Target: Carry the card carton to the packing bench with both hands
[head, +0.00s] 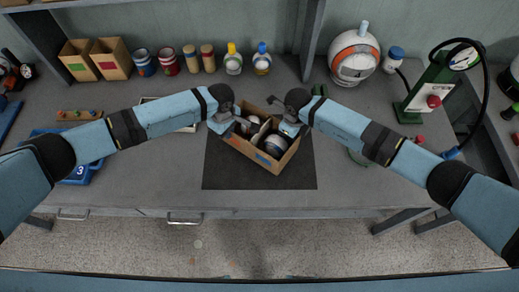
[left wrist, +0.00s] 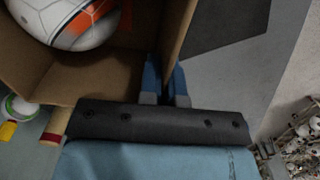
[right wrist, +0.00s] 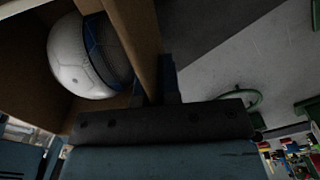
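The open card carton (head: 246,150) sits turned at an angle over a dark mat in the head view; whether it touches the mat I cannot tell. Balls lie inside it: a white and orange ball (left wrist: 75,20) in the left wrist view and a white and blue ball (right wrist: 88,58) in the right wrist view. My left gripper (head: 232,124) is at the carton's left side, its fingers closed on either side of a wall (left wrist: 178,35). My right gripper (head: 291,129) is at the right side, its fingers likewise closed about a wall (right wrist: 138,40).
The dark mat (head: 225,172) lies on the grey bench (head: 150,190). Small cartons (head: 112,58), paint pots and bottles line the back. A ball on a stand (head: 354,55) and a green press (head: 428,85) stand right. A blue tray (head: 80,172) is left.

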